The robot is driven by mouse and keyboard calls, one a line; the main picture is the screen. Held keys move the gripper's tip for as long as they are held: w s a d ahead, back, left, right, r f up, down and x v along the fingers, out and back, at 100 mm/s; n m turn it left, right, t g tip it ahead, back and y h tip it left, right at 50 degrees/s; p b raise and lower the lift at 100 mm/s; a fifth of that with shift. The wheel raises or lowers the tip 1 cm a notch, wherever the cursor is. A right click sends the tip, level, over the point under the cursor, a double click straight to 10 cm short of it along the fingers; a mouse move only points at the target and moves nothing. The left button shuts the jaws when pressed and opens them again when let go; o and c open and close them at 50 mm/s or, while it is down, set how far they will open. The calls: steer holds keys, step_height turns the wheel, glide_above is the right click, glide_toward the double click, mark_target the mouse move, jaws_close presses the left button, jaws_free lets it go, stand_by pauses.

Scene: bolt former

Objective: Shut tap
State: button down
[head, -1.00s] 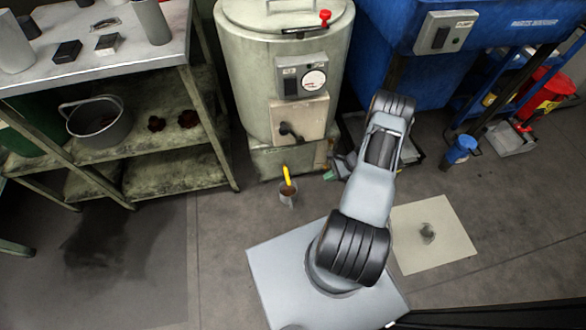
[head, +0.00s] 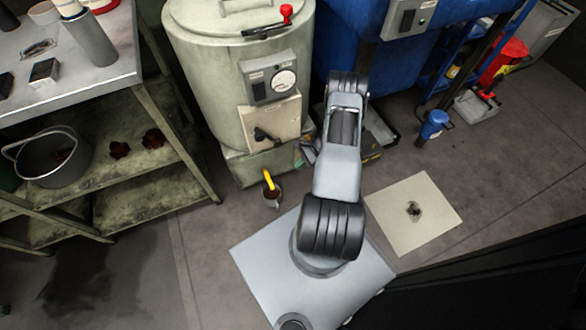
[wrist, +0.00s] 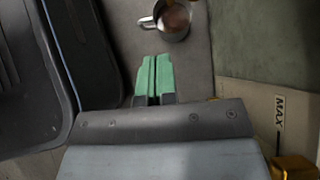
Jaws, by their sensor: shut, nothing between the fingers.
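My gripper shows in the wrist view as two green fingertips (wrist: 153,62) pressed together, shut and empty. In the head view my arm reaches toward the base of the pale green tank (head: 190,75), and the fingertips are mostly hidden. A bright yellow lever-like piece (head: 268,178), possibly the tap's handle, rises just above a metal mug (head: 273,197) on the floor. The mug (wrist: 173,22) holds brown liquid and lies beyond the fingertips in the wrist view. A brass-coloured part (wrist: 292,167) is at lower right there. No contact shows, and I cannot tell the tap's position.
A dark handle (head: 262,136) projects from the tank's front panel, below a gauge box (head: 270,78). A red knob (head: 286,11) is on top. A blue machine (head: 350,50) stands to the right. A shelf bench (head: 170,190) stands left. Open floor lies between bench and mug.

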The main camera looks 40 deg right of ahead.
mark_target(269, 181)
steer(key=w+a+f+b, duration=0.2)
steer(key=a+f, duration=0.4)
steer(key=a, duration=0.3)
steer(key=shift+a+b, duration=0.35)
steer(key=shift+b, duration=0.2)
